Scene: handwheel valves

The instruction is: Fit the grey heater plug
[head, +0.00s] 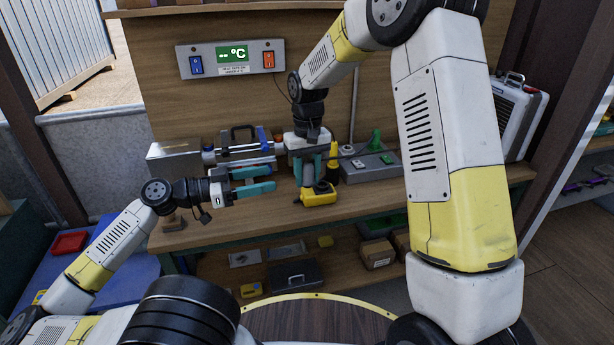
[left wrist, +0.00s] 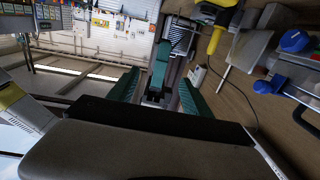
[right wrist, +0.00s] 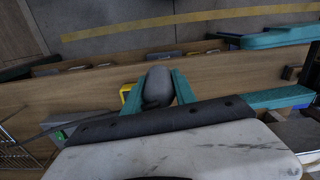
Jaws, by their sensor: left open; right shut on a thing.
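The grey plug (right wrist: 158,86) is a rounded grey body between the teal fingers of my right gripper (right wrist: 157,92), which is shut on it. In the head view my right gripper (head: 308,170) points down over the bench, and its fingers mostly hide the plug. A grey box (head: 367,167) with a green plug-like part (head: 375,140) on top stands to the right of it. My left gripper (head: 262,181) is open and empty, pointing right, just left of my right gripper. In the left wrist view its fingers (left wrist: 158,98) are apart.
A yellow and black item (head: 318,195) lies below my right gripper, with a yellow-black upright tool (head: 332,165) behind. A blue and grey clamp-like device (head: 240,148) and a metal box (head: 174,158) stand at the left.

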